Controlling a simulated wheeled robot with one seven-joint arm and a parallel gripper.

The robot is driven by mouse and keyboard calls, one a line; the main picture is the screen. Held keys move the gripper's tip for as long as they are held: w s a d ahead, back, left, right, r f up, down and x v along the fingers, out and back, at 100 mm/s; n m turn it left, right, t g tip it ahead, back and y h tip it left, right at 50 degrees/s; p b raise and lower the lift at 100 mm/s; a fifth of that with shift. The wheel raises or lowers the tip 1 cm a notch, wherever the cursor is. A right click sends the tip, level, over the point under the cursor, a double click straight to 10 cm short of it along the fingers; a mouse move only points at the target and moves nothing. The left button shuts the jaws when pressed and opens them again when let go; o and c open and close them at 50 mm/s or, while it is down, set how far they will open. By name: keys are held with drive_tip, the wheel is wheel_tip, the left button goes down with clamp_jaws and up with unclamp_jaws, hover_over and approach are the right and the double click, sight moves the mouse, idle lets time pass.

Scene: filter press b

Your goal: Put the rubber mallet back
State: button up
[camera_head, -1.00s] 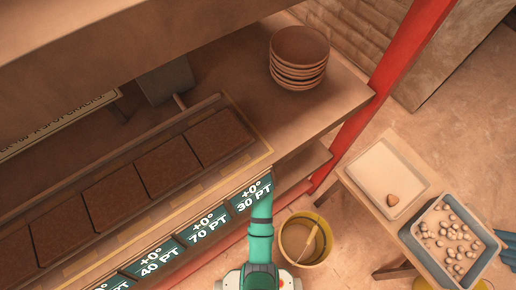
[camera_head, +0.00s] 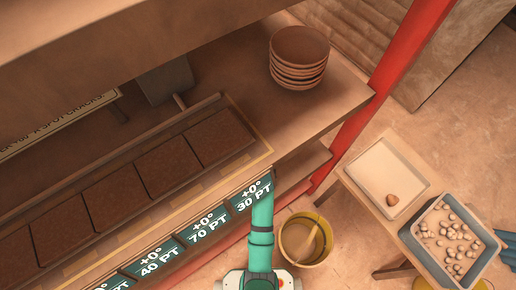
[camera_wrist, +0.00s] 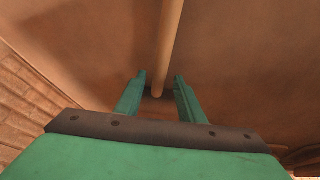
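In the wrist view a round wooden rod (camera_wrist: 169,45) runs down from the top edge and ends between the fingers of my gripper (camera_wrist: 160,90). It looks like a handle; no mallet head shows on it. The green fingers stand apart, with a gap on both sides of the rod, so my gripper looks open. In the head view my teal arm reaches up to the counter's front corner, and my gripper is hidden there. A dark grey block (camera_head: 165,79) with a short rod lies at the back of the counter; I cannot tell whether it is the mallet.
The counter (camera_head: 322,112) holds a stack of bowls (camera_head: 298,58) and a row of brown plates (camera_head: 172,172). A red post (camera_head: 405,50) stands at its right. A bucket (camera_head: 305,240) and a low table with a white tray (camera_head: 388,170) and a bin of pebbles (camera_head: 450,240) stand right.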

drive_tip(key=s, duration=0.3)
drive_tip(key=s+d, duration=0.1)
drive_tip(key=s, duration=0.5)
drive_tip(key=shift+s+d, duration=0.25)
drive_tip(key=shift+s, duration=0.15)
drive_tip(key=shift+a, duration=0.1)
drive_tip(key=shift+f+t, duration=0.15)
drive_tip(key=shift+t, duration=0.25)
drive_tip(key=shift+s+t, duration=0.45)
drive_tip(key=shift+t, duration=0.15)
drive_tip(key=s+t, duration=0.1)
drive_tip(key=s, duration=0.1)
drive_tip(key=s+r+t, duration=0.1)
drive_tip(key=s, duration=0.1)
drive_tip(key=s+m+t+h, duration=0.1)
drive_tip(key=s, duration=0.1)
drive_tip(key=shift+a+r, duration=0.2)
drive_tip(key=shift+r, duration=0.2)
drive_tip(key=s+a+r+t, duration=0.1)
drive_tip(key=s+r+t, duration=0.2)
drive_tip(key=s+r, duration=0.5)
drive_tip(key=s+a+r+m+t, duration=0.1)
drive_tip(key=s+r+t, duration=0.1)
drive_tip(key=s+r, duration=0.6)
drive_tip(key=shift+s+a+r+t, duration=0.2)
drive_tip(key=shift+a+r+t, duration=0.2)
drive_tip(key=shift+r, duration=0.35)
